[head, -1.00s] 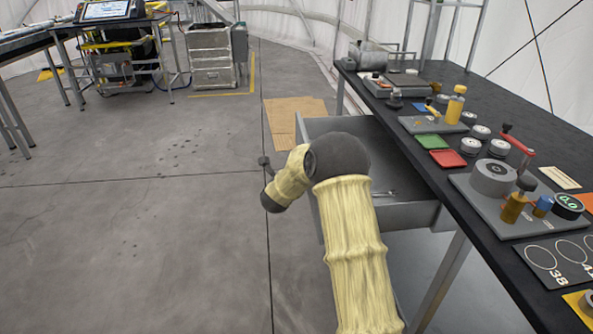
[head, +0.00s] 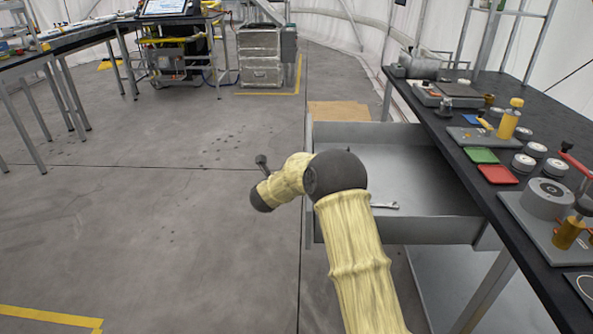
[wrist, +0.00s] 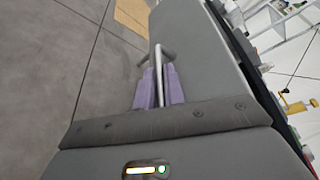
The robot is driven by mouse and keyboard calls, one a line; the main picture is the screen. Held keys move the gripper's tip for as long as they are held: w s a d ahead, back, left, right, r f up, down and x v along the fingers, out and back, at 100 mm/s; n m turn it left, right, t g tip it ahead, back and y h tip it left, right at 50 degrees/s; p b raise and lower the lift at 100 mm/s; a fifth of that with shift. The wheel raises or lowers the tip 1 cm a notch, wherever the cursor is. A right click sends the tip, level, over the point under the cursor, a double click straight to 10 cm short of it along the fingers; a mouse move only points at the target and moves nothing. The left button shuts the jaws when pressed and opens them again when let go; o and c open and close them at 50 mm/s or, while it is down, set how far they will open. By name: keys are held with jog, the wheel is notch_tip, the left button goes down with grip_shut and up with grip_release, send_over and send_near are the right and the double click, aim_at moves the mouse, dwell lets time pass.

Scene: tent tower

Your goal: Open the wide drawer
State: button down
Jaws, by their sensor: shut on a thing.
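The wide drawer (head: 400,222) under the black-topped workbench is pulled well out in the head view. Its grey interior shows, with a small metal tool (head: 384,205) lying inside. In the wrist view the drawer's grey front (wrist: 200,70) fills the middle, with a metal bar handle (wrist: 159,65) on it. My gripper (wrist: 159,88) has its two purple fingers shut on the handle, one on each side. In the head view my arm hides the gripper and part of the drawer's front.
The workbench (head: 545,115) on the right holds jars, a green tray (head: 481,156), a red tray (head: 497,174) and several instruments. A metal cabinet (head: 262,55) and another table (head: 75,40) stand farther back. The floor to the left is clear.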

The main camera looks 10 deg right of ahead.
jog(key=c, duration=1.5)
grip_release()
jog(key=shift+w, duration=0.1)
jog(key=shift+d, duration=0.2)
jog(key=p+v, duration=0.1)
jog(key=v, duration=1.6)
jog(key=shift+s+a+f, duration=0.1)
jog(key=shift+s+f, duration=0.05)
jog(key=shift+s, duration=0.15)
